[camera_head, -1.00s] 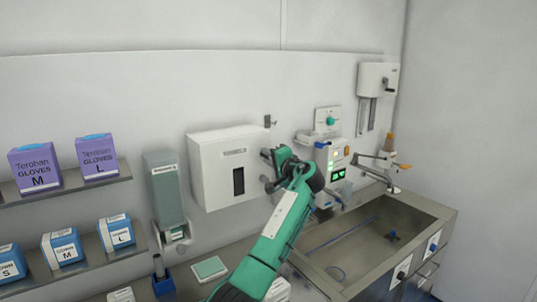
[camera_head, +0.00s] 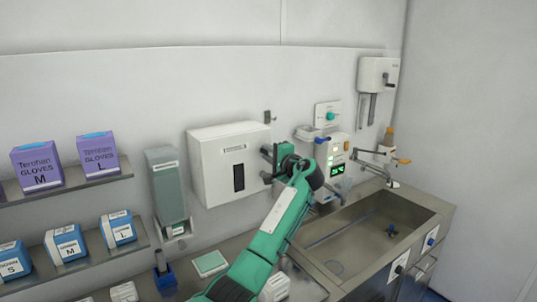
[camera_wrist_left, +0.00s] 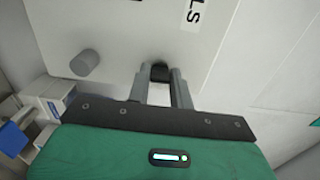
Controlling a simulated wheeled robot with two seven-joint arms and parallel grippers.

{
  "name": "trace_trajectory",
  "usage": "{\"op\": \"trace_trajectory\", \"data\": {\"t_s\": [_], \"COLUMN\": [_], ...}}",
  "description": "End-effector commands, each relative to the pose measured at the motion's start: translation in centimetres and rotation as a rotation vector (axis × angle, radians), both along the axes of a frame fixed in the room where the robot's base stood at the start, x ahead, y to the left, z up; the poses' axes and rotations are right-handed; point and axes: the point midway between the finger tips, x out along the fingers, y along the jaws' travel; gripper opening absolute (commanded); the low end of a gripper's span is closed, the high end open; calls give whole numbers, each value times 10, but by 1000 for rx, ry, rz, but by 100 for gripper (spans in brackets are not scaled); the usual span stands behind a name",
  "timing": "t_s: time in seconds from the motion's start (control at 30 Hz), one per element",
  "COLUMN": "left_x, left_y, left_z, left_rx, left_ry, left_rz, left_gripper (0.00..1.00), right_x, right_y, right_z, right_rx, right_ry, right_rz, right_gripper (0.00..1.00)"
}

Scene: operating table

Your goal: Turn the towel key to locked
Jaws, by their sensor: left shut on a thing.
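The white towel dispenser (camera_head: 215,180) hangs on the wall in the middle of the head view, with a dark slot in its front. Its side fills the upper part of the left wrist view (camera_wrist_left: 120,50). My left gripper (camera_head: 268,155) is at the right side of the dispenser. In the left wrist view the gripper fingers (camera_wrist_left: 160,88) are shut on a small dark key (camera_wrist_left: 159,71) at that side. A grey round knob (camera_wrist_left: 84,62) sticks out to the left of the key. The key's turn angle cannot be made out. My right gripper is out of view.
A grey-green wall dispenser (camera_head: 165,185) hangs to the left. A sink (camera_head: 345,262) and a white device with a green display (camera_head: 330,165) are to the right. Glove boxes (camera_head: 98,155) stand on a shelf at the left.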

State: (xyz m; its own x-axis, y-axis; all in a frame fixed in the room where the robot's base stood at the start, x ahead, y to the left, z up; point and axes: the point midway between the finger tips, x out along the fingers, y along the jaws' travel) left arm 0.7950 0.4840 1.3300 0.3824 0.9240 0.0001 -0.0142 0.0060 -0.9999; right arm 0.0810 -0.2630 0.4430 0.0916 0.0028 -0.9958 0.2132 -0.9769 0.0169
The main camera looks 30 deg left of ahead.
Motion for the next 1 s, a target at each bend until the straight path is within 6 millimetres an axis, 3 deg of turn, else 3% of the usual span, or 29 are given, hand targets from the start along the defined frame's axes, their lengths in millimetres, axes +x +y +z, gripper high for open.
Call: {"op": "trace_trajectory", "data": {"t_s": [0.03,0.1,0.13,0.53,1.0], "left_x": [0,0,0,-3,-41], "left_y": [0,0,0,-10,-101], "left_z": [0,0,0,-2,-4], "left_rx": [1,1,1,0,-2], "left_ry": [0,0,0,-2,-1], "left_rz": [-1,-1,-1,-3,-3], "left_gripper": [28,41,44,44,44], "right_x": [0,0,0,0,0], "right_y": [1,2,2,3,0], "right_z": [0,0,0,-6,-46], "right_rx": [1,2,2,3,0], "right_ry": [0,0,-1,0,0], "right_rz": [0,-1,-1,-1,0], "right_gripper": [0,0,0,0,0]}}
